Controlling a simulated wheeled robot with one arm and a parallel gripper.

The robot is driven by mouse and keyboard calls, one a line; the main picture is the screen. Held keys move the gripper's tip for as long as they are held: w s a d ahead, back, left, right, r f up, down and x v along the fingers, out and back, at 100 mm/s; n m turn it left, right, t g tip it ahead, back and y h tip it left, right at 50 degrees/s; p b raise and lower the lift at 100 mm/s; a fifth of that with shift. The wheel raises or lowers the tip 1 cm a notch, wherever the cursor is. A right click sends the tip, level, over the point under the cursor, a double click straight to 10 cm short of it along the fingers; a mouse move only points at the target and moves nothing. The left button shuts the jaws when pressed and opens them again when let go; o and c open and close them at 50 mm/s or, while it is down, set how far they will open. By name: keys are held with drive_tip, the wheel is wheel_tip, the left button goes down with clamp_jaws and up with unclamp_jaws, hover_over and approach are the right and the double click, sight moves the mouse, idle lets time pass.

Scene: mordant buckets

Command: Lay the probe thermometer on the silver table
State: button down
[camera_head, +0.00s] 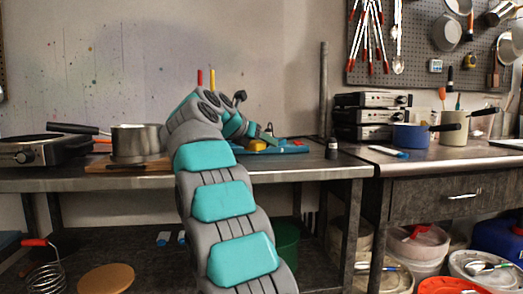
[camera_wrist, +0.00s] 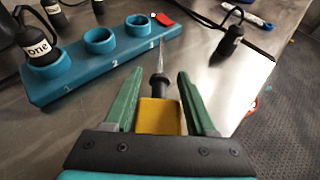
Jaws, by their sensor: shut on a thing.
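My gripper (camera_wrist: 157,78), with green fingers, is shut on a yellow block-shaped body (camera_wrist: 159,116) with a black collar and a thin metal spike, which looks like the probe thermometer. The spike points away from my gripper, toward the rack's right end. In the head view my gripper (camera_head: 264,134) and the yellow body (camera_head: 257,146) show over the back of the metal-edged table (camera_head: 110,182). That table's shiny grey surface (camera_wrist: 222,78) lies below in the wrist view. Whether the probe touches it I cannot tell.
A blue rack (camera_wrist: 88,76) with numbered rings lies at the left; a black bottle labelled "one" (camera_wrist: 38,45) sits in its first ring. Another black bottle (camera_wrist: 232,38) stands right of the spike. A pot (camera_head: 136,141) stands farther left. Bare surface lies between my gripper and the right edge.

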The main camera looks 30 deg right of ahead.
sight(262, 160)
drive_tip(key=shift+w+d+p, duration=0.15)
drive_tip(key=shift+w+p, duration=0.15)
drive_tip(key=shift+w, duration=0.55)
drive_tip(key=shift+w+d+f, duration=0.1)
drive_tip(key=shift+w+f, duration=0.05)
drive_tip(key=shift+w, duration=0.2)
drive_tip(key=shift+s+d+f+b, duration=0.1)
drive_tip(key=shift+f+b, duration=0.25)
drive_tip(key=shift+f, duration=1.4)
drive_tip(key=shift+f+b, duration=0.15)
drive_tip(key=shift+b, duration=0.25)
drive_tip(key=shift+c, duration=1.1)
unclamp_jaws()
